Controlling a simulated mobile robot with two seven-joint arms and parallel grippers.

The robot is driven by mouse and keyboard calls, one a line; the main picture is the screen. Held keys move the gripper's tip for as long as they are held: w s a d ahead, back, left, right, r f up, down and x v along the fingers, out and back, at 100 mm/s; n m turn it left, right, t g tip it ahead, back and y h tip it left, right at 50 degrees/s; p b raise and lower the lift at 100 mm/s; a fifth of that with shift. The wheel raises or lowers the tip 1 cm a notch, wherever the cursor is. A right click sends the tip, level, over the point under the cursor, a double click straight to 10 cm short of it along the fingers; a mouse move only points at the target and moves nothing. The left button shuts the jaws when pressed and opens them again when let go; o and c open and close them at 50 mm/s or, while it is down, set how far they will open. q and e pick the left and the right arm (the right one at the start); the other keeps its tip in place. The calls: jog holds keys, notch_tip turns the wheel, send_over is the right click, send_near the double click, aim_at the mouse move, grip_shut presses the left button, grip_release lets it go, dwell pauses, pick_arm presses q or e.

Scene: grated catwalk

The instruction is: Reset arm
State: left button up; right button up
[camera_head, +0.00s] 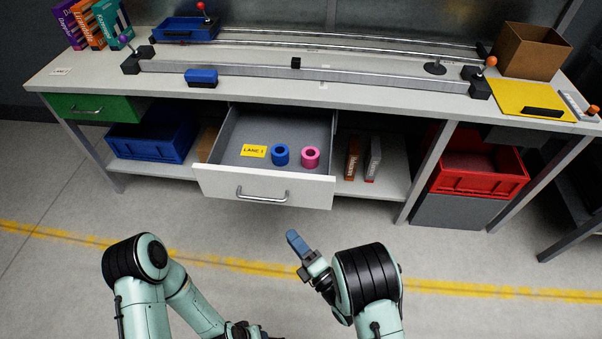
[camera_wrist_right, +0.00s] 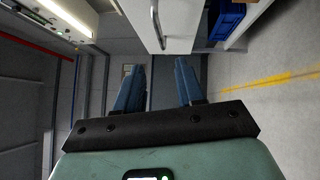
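My right gripper (camera_head: 297,243) points up and left over the floor, in front of the open drawer and apart from it. In the right wrist view its two blue fingers (camera_wrist_right: 158,85) stand apart with nothing between them. My left arm comes in from the lower left. Its gripper (camera_head: 246,332) is at the bottom edge of the head view, mostly cut off, and its fingers cannot be made out.
The white drawer (camera_head: 225,186) is pulled out, holding a yellow label (camera_head: 254,151), a blue ring (camera_head: 280,155) and a pink ring (camera_head: 310,157). The workbench (camera_head: 82,67) carries rails (camera_head: 230,69) and bins. A red crate (camera_head: 470,184) is below right. Floor in front is clear.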

jog(key=shift+d, duration=0.1)
